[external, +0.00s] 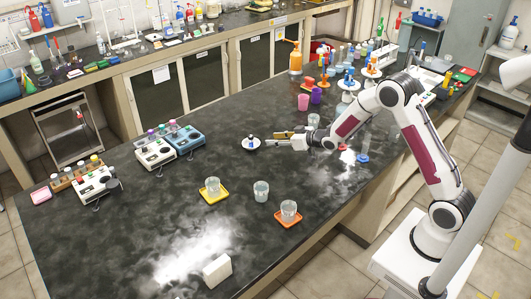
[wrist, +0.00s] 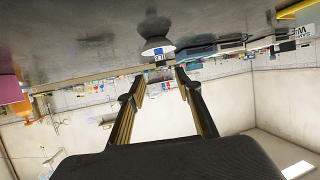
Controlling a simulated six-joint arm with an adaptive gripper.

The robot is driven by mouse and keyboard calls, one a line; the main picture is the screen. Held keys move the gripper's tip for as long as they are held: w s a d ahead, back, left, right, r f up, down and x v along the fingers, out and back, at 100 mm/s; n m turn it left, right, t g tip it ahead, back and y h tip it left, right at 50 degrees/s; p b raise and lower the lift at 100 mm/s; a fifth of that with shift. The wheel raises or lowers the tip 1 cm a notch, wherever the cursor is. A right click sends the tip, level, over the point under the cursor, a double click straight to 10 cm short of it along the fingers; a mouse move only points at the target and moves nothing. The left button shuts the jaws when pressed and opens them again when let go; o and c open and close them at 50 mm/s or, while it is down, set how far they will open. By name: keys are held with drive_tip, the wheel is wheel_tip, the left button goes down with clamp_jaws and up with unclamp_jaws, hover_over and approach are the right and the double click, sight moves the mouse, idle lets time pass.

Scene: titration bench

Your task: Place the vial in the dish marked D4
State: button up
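A small white dish (external: 250,147) with a dark blue item standing in it, perhaps the vial (external: 250,141), is on the black bench just left of my gripper. My gripper (external: 272,139) is level and low over the bench, pointing left at the dish. Its two fingers are apart with nothing between them. In the wrist view, which is upside down, a pale dish (wrist: 157,49) with a small blue-marked label (wrist: 160,57) is straight ahead beyond the open fingers (wrist: 160,77). I cannot read the label, and no D4 mark is legible in either view.
Glass beakers stand nearer the front, one on a yellow tray (external: 214,197), one bare (external: 261,190), one on an orange tray (external: 288,222). A white block (external: 217,270) is at the front edge. Instruments (external: 155,153) stand at left. Pink (external: 303,102) and purple (external: 316,95) cups are behind my gripper.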

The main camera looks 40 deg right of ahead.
drive_tip(key=shift+s+r, duration=0.1)
drive_tip(key=shift+s, duration=0.15)
drive_tip(key=shift+d, duration=0.1)
idle(0.6)
drive_tip(key=s+d+r+m+g+h, duration=0.1)
drive_tip(key=s+d+r+g+h, duration=0.15)
drive_tip(key=s+r, duration=0.65)
drive_tip(key=s+d+r+m+g+h, duration=0.1)
drive_tip(key=s+d+r, duration=0.2)
drive_tip(key=s+r, duration=0.55)
drive_tip(key=s+f+g, duration=0.2)
drive_tip(key=s+g, duration=0.2)
drive_tip(key=s, duration=2.7)
drive_tip(key=shift+a+f+m, duration=0.3)
drive_tip(key=shift+a, duration=0.05)
drive_tip(key=shift+y, duration=0.25)
